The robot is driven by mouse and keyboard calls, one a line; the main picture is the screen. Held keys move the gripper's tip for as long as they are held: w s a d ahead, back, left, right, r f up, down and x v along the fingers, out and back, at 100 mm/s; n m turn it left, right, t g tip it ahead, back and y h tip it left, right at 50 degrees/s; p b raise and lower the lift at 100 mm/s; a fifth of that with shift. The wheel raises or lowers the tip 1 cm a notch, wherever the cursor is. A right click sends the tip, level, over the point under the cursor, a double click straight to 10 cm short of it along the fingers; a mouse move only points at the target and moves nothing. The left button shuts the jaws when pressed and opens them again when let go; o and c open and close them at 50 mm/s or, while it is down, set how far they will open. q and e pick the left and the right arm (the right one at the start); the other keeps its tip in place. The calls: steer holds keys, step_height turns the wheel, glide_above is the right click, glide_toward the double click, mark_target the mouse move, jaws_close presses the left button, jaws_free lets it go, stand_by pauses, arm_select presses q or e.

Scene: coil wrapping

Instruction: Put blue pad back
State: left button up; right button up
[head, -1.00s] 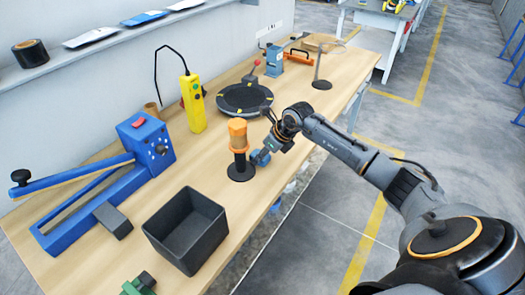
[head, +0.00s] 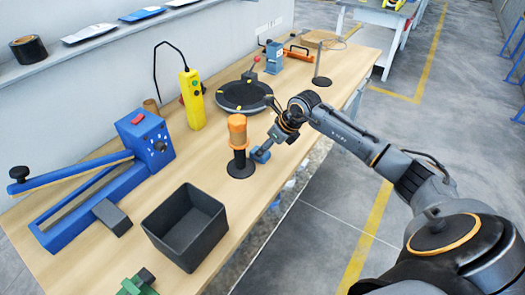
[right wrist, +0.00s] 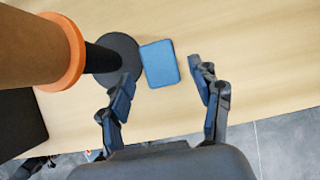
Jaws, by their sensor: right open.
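The blue pad (right wrist: 160,63) lies flat on the wooden table in the right wrist view, beside the round black base (right wrist: 118,55) of a stand. My right gripper (right wrist: 163,88) is open, with one finger to each side of the pad's near end and nothing held between them. In the head view my right gripper (head: 266,146) is low over the table, just right of the orange-collared stand (head: 238,142). A blue patch shows at its tip there, and I cannot tell pad from finger. My left gripper is not in view.
The stand's brown roll and orange collar (right wrist: 68,55) rise close on the left of the wrist view. An empty black bin (head: 187,228), a blue lever tool (head: 148,145) and a black turntable (head: 245,96) are nearby. The table's front edge is close to my right gripper.

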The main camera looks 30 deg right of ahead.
steer(key=b+v, duration=0.1)
steer(key=v, duration=0.8)
steer(key=shift+d, duration=0.1)
